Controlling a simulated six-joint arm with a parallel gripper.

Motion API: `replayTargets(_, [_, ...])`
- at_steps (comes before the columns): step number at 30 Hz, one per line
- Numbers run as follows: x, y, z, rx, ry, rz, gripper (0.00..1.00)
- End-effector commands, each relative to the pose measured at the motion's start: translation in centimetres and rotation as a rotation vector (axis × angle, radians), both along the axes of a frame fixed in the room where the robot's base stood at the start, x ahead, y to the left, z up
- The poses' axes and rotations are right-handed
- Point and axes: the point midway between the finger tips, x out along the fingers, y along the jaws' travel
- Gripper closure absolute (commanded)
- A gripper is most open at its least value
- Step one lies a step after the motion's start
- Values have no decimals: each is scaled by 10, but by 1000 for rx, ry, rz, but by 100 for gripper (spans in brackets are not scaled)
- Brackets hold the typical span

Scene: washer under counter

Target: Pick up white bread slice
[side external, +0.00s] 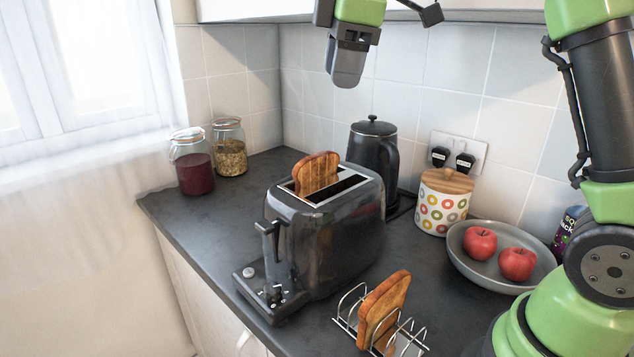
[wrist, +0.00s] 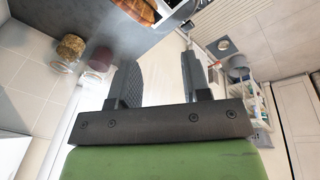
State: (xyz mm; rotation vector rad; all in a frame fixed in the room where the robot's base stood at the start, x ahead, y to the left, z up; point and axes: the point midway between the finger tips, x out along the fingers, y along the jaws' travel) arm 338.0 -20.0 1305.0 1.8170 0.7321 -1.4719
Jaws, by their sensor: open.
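A browned bread slice (side external: 316,173) stands upright in one slot of the dark toaster (side external: 318,238), its upper part showing. A second browned slice (side external: 383,311) stands in a wire rack (side external: 345,318) on the counter. Neither slice looks white. My gripper (side external: 347,68) hangs high above the toaster, well clear of both slices. In the wrist view my gripper (wrist: 163,82) is open, with nothing between its fingers. A slice (wrist: 136,11) is cut off at the top edge of that view, apart from the fingers.
Two glass jars (side external: 193,165) stand at the far left. A black kettle (side external: 373,157), a patterned canister (side external: 443,205) and a grey bowl (side external: 475,274) with two apples stand behind and right of the toaster.

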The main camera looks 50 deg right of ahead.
Motion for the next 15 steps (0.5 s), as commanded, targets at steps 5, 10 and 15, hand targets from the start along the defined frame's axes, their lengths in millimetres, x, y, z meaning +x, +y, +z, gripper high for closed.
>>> replayTargets(5, [43,-14,-28,-61,89,256,56])
replayTargets(10, [68,-23,-59,-80,147,455,56])
replayTargets(15, [78,-26,-80,-80,170,576,56])
